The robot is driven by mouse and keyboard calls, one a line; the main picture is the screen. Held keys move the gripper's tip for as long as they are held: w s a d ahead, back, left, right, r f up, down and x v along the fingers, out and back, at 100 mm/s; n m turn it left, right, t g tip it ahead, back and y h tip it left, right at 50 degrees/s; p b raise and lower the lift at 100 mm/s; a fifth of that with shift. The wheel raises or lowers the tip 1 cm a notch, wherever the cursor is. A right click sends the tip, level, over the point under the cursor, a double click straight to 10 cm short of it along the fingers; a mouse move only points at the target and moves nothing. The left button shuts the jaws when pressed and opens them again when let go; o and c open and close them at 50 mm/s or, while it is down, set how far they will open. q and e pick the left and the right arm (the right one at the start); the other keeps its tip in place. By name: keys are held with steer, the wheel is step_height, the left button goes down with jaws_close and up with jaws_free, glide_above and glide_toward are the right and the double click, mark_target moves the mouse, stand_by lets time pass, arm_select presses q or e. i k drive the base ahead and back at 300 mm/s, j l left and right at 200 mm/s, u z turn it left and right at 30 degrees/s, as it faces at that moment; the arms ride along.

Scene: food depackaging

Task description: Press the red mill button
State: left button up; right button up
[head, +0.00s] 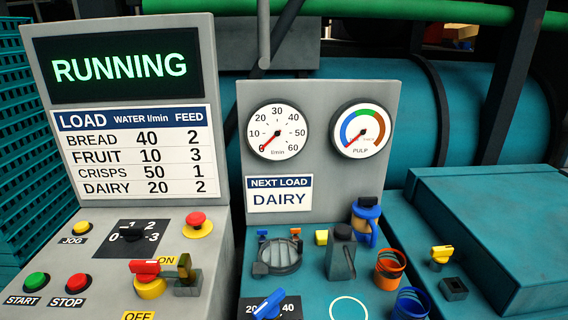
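On the left sloped panel (108,246), a flat red button (77,283) sits above the label STOP, to the right of a green START button (37,281). A red mushroom button (196,219) on a yellow base stands at the panel's upper right. No button is labelled "mill" that I can read. The screen (121,65) above the panel reads RUNNING in green. Neither of my grippers shows in this view.
A yellow JOG button (82,228), a black selector knob (133,234) and a red-handled switch (145,268) share the panel. To the right, a NEXT LOAD sign (279,194) reads DAIRY below two gauges.

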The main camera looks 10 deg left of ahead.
mark_target(76, 282)
steer(key=u, duration=0.7)
steer(key=k+u, duration=0.1)
steer(key=u, duration=0.3)
steer(key=k+l+u, duration=0.1)
steer(key=u, duration=0.35)
steer(key=i, duration=0.2)
